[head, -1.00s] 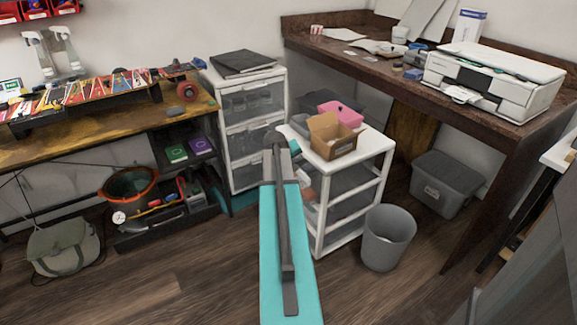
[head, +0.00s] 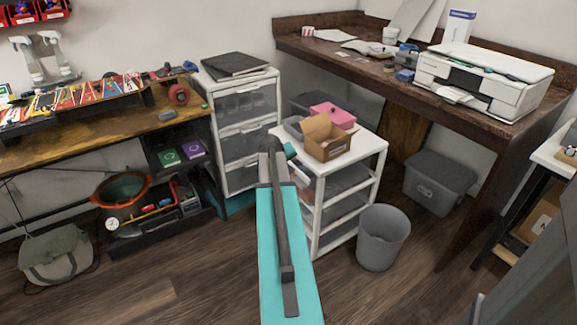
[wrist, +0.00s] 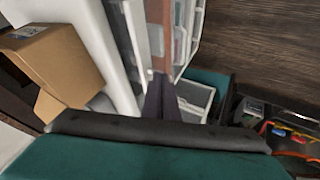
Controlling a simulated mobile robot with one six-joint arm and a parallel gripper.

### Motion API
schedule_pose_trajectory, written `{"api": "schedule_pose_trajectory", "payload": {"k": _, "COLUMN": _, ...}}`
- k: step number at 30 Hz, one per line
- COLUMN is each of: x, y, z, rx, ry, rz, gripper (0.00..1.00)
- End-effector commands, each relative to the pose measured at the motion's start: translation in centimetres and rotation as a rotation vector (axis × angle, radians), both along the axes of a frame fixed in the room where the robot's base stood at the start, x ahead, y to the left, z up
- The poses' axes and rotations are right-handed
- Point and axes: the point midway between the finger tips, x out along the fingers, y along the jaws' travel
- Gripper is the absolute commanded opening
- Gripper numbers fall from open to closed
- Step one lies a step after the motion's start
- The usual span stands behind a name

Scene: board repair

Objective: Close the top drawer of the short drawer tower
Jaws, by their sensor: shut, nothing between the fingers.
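The short drawer tower (head: 312,217) is a white frame with grey translucent drawers, at the centre of the head view. Its top drawer (head: 304,171) seems to stick out at the front left, partly hidden by my arm; how far out, I cannot tell. In the wrist view a drawer side (wrist: 187,28) runs beside a brownish strip. My gripper (wrist: 163,92) is shut and empty, its dark fingers pointing at the tower's front beside the drawer. Whether they touch it, I cannot tell. In the head view my arm hides the fingertips.
An open cardboard box (head: 328,140) and a pink box (head: 335,113) sit on the short tower. A taller drawer tower (head: 246,130) stands behind left. A grey bin (head: 383,237) stands close at right. The floor (head: 170,270) at front left is clear.

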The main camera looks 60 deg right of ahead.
Motion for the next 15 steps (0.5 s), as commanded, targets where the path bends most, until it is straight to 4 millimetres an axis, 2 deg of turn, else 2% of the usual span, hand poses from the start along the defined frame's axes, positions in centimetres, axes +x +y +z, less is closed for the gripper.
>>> {"api": "schedule_pose_trajectory", "payload": {"k": 4, "x": 0.4, "y": 2.2, "z": 0.1, "rx": 0.001, "ry": 0.000, "rz": 0.000, "gripper": 0.00}}
{"api": "schedule_pose_trajectory", "payload": {"k": 15, "x": -0.7, "y": 5.4, "z": 5.0, "rx": -0.001, "ry": -0.002, "rz": -0.002, "gripper": 0.00}}
